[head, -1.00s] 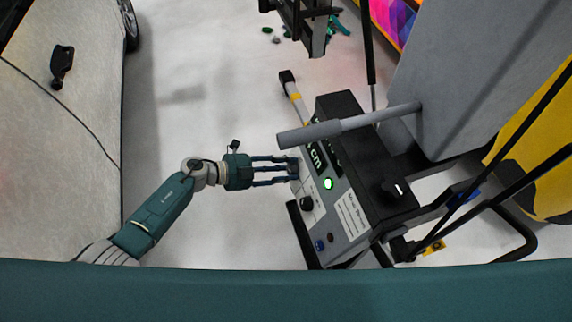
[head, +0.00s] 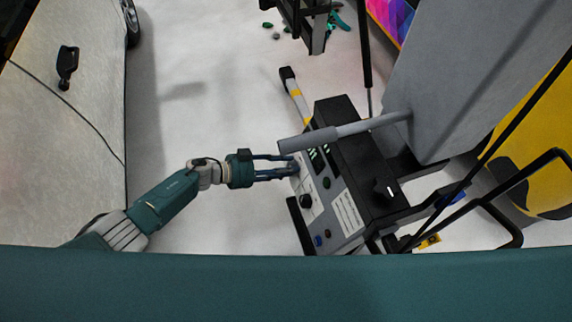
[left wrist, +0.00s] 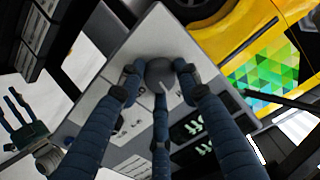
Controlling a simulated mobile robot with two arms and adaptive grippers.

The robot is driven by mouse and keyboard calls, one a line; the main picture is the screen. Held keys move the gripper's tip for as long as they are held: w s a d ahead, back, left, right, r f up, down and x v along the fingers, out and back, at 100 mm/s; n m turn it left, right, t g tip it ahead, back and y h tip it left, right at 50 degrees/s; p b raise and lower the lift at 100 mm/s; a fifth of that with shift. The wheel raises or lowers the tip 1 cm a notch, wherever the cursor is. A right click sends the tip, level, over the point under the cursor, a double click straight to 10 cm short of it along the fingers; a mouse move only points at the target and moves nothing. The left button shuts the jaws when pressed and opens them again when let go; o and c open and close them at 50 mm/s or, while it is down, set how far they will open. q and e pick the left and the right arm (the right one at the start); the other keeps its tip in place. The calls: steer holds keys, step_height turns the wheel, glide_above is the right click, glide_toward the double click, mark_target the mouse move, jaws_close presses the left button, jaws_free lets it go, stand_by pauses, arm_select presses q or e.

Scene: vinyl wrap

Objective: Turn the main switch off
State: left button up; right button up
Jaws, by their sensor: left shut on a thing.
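The main switch is a round grey knob (left wrist: 160,75) on the light grey panel of a control box (head: 347,215). My left gripper (head: 293,166) reaches the panel from the left in the head view. In the left wrist view, its blue fingers (left wrist: 158,80) are closed around the knob, touching it on both sides. The knob's pointer faces down the picture there. Two small displays beside it show green text that seems to read "Off". The round lamp (head: 326,183) on the panel is dark. My right gripper (left wrist: 18,108) shows small in the left wrist view, its fingers apart and empty.
A grey bar (head: 340,131) juts out over the box near my left gripper. A second black knob (head: 306,201) and small buttons sit lower on the panel. A pale vehicle side (head: 60,150) stands at left. The floor between is clear.

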arm_select(q)
steer(key=shift+n+p, duration=0.3)
steer(key=shift+n, duration=1)
steer(key=o, duration=1.2)
steer(key=v, duration=1.2)
